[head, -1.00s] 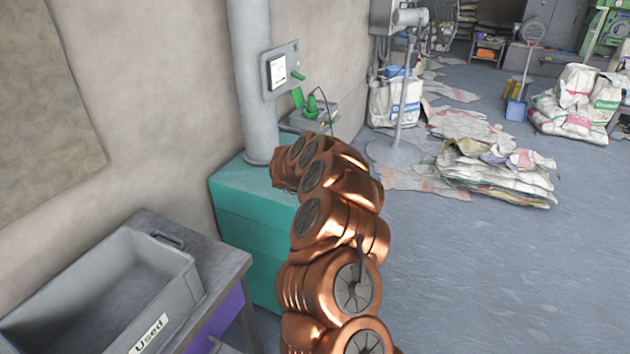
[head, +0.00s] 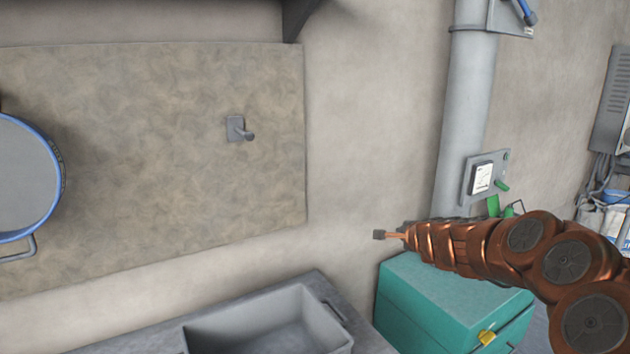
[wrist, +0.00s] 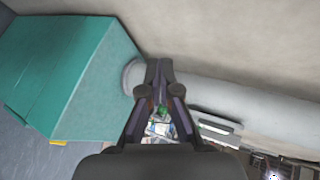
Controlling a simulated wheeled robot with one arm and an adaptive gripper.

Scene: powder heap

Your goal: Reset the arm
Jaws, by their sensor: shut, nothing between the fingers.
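My gripper (head: 379,235) is at the end of my copper-coloured arm, raised in front of the wall and pointing left in the head view. It is above and beside the teal cabinet (head: 450,300). In the wrist view my gripper (wrist: 159,66) is shut, its two dark fingers meeting at the tips with nothing held. The grey pipe (wrist: 210,100) lies behind the fingers in that view, and the teal cabinet (wrist: 85,80) is at the left.
A grey bin (head: 270,325) stands on a bench at the bottom. A wall panel (head: 150,160) carries a hook (head: 238,129). A blue-rimmed round pan (head: 25,180) hangs at the far left. A small control box (head: 483,178) is by the pipe (head: 467,120).

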